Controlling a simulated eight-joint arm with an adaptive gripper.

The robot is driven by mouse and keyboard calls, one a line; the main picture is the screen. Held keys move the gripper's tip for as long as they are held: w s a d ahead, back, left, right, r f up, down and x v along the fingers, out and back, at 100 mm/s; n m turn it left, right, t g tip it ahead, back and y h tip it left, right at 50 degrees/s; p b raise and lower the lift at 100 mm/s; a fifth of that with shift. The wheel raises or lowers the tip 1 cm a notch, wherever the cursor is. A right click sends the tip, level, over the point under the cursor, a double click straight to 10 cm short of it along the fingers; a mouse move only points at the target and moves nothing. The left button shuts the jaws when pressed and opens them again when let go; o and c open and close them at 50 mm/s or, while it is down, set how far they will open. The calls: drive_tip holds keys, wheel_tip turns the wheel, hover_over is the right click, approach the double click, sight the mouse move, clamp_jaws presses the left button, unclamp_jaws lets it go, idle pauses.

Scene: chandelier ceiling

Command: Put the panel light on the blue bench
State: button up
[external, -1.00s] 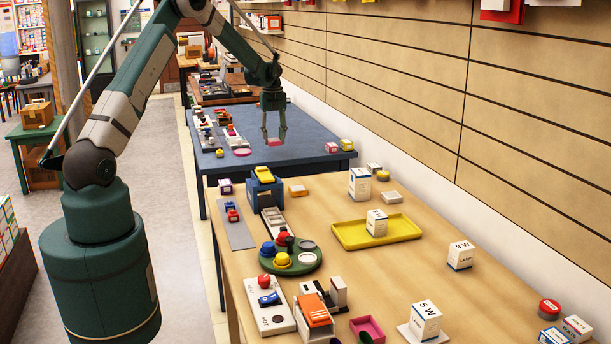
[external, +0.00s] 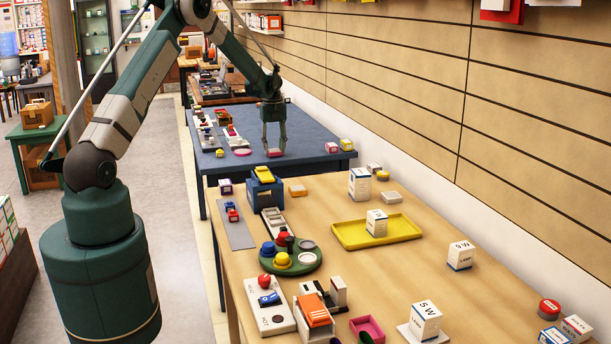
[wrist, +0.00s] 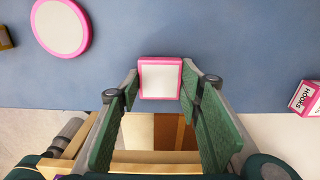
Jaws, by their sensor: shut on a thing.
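The panel light (external: 275,153) is a small square with a white face and a pink rim. My gripper (external: 274,147) is shut on it, low over the near part of the blue bench (external: 305,135). In the wrist view the panel light (wrist: 160,79) sits between the two green fingertips, its white face toward the camera. The blue bench top (wrist: 225,45) shows behind it. I cannot tell whether the panel light touches the bench top.
A round pink-rimmed white disc (external: 242,152) lies to the left on the bench. Small boxes (external: 338,146) stand at the right near edge. Several small items (external: 208,140) sit at the left. A wooden table (external: 330,195) full of objects is in front.

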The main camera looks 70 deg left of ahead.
sight(274, 150)
drive_tip(key=shift+f, duration=0.2)
drive_tip(key=o, duration=0.9)
drive_tip(key=shift+r, duration=0.2)
wheel_tip(274, 150, up, 12)
drive_tip(key=p, duration=0.1)
idle(0.7)
drive_tip(key=shift+d, duration=0.1)
idle(0.4)
